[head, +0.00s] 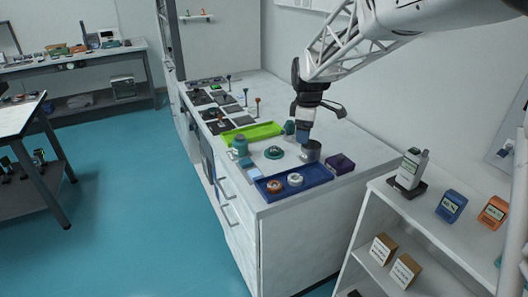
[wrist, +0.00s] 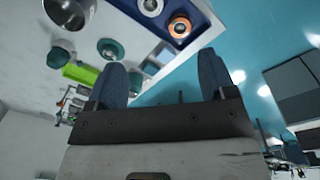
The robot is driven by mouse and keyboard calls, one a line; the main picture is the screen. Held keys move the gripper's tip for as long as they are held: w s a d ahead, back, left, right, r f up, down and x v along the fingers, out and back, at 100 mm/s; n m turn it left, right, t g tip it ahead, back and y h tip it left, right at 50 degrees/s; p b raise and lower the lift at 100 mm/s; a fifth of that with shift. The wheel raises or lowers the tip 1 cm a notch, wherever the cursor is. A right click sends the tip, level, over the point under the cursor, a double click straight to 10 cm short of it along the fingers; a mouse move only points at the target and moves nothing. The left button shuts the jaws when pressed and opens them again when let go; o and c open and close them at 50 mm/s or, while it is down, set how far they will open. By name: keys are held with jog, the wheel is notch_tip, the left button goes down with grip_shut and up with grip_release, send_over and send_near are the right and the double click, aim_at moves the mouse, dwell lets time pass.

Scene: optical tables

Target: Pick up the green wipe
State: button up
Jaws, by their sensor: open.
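A bright green flat piece (head: 252,133) lies on the white bench, left of my gripper; I cannot tell whether it is a wipe or a shallow tray. It also shows in the wrist view (wrist: 80,73), partly hidden by a finger. No other clearly green cloth shows. My gripper (head: 303,137) is above the bench, pointing down beside a metal cup (head: 311,154). In the wrist view my gripper (wrist: 162,64) has its two blue fingers wide apart with nothing between them.
A teal bottle (head: 240,146), a round teal piece (head: 274,153) and light-blue squares (head: 247,162) stand or lie near the green piece. A blue tray (head: 318,180) holding round parts is at the front edge. A purple box (head: 340,164) stands right of the cup. Posts and dark plates fill the far bench.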

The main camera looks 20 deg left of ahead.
jog(key=w+a+f+n, duration=0.45)
jog(key=a+f, duration=0.25)
jog(key=a, duration=0.5)
jog(key=n, duration=0.4)
send_over(246, 161)
jog(key=shift+g, duration=0.4)
notch_tip(246, 161, down, 8)
jog(key=shift+d+r, duration=0.1)
jog(key=shift+r, duration=0.1)
jog(key=shift+f, duration=1.25)
jog(key=shift+f, duration=0.1)
jog(key=shift+f, duration=2.55)
jog(key=shift+c, duration=0.2)
